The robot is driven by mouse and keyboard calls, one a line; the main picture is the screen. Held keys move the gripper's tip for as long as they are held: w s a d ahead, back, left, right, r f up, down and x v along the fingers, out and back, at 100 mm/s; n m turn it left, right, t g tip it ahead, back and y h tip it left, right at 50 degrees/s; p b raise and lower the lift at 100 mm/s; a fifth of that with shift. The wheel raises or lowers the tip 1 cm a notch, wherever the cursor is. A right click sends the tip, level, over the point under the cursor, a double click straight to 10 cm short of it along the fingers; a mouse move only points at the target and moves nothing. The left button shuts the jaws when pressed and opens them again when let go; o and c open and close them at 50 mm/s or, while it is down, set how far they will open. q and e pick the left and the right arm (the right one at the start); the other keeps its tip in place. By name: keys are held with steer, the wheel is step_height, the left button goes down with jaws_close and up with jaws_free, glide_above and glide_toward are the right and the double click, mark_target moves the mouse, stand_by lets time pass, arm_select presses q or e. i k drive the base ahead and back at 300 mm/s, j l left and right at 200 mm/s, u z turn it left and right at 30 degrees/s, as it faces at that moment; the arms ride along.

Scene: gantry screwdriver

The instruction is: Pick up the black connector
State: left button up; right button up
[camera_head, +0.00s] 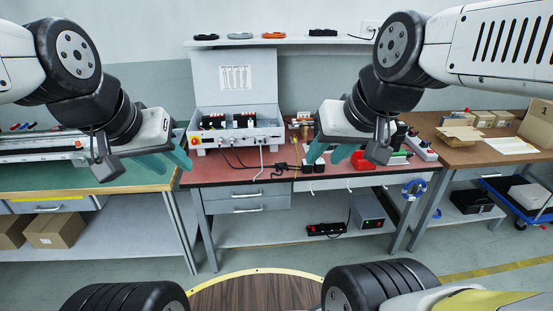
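A small black connector (280,168) with dark cables lies on the red tabletop, in front of the grey equipment box. It is small here, so its exact shape is hard to tell. My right gripper (330,154) has teal fingers that look spread and empty. In the picture it is to the right of the connector, apart from it. My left gripper (168,162) also has teal fingers that look spread and empty. It shows at the left end of the red table, well apart from the connector.
The open grey box (237,128) stands at the back of the red table (215,178). A red bin (363,161) and a power strip (421,148) are at the right. A wall shelf (290,41) holds several small items. A brown table (470,150) with cartons adjoins at right.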

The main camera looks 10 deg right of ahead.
mark_target(281, 166)
steer(key=i+l, duration=0.2)
steer(key=i, duration=0.25)
steer(key=i+l, duration=0.15)
steer(key=i, duration=0.25)
steer(key=i+l, duration=0.2)
steer(key=i, duration=0.25)
